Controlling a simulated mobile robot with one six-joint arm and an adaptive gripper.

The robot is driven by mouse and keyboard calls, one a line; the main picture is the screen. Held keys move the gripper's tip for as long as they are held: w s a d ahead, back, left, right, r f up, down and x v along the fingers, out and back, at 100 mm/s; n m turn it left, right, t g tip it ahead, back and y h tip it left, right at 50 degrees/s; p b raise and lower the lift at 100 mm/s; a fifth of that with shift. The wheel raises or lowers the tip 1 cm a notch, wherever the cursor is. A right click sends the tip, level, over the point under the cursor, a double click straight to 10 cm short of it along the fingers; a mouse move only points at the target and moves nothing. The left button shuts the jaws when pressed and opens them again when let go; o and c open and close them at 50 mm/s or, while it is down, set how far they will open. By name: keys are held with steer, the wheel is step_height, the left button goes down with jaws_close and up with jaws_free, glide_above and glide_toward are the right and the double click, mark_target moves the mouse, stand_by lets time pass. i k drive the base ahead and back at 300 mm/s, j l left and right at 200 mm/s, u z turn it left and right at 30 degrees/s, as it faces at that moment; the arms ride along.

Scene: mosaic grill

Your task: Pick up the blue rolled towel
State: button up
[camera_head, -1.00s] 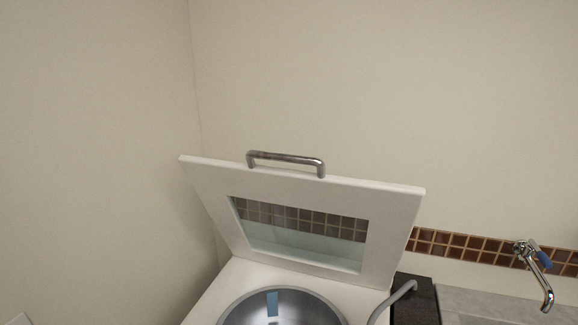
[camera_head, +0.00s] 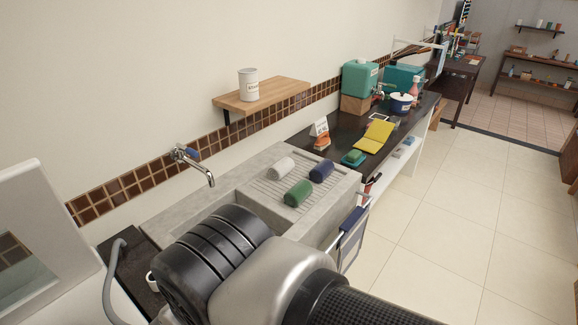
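The blue rolled towel (camera_head: 321,170) lies on the ribbed drainboard of the grey concrete sink (camera_head: 222,201), near its right end. A green rolled towel (camera_head: 298,193) lies in front and to its left, and a white rolled towel (camera_head: 281,168) lies behind and to its left. My arm fills the lower middle of the picture, in front of the sink. My gripper cannot be made out.
A wall tap (camera_head: 195,163) juts over the sink. A wooden shelf with a white canister (camera_head: 248,85) is above. A dark counter to the right holds a yellow cloth (camera_head: 375,136), a green sponge (camera_head: 354,157) and teal containers (camera_head: 360,79). Tiled floor at right is open.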

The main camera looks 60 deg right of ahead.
mark_target(322, 171)
steer(key=z, duration=1.95)
steer(key=i+l, duration=0.15)
steer(key=l, duration=0.2)
steer(key=i+l+u, duration=0.15)
steer(key=l, duration=0.2)
steer(key=i+l, duration=0.1)
steer(key=l, duration=0.25)
steer(key=i+l+u, duration=0.15)
steer(key=l, duration=0.2)
steer(key=i+l, duration=0.1)
steer(key=l, duration=0.3)
steer(key=i+u, duration=0.15)
steer(key=i, duration=0.3)
steer(key=i+l+u, duration=0.1)
steer(key=i, duration=0.3)
steer(key=i+l+u, duration=0.15)
steer(key=i, duration=0.25)
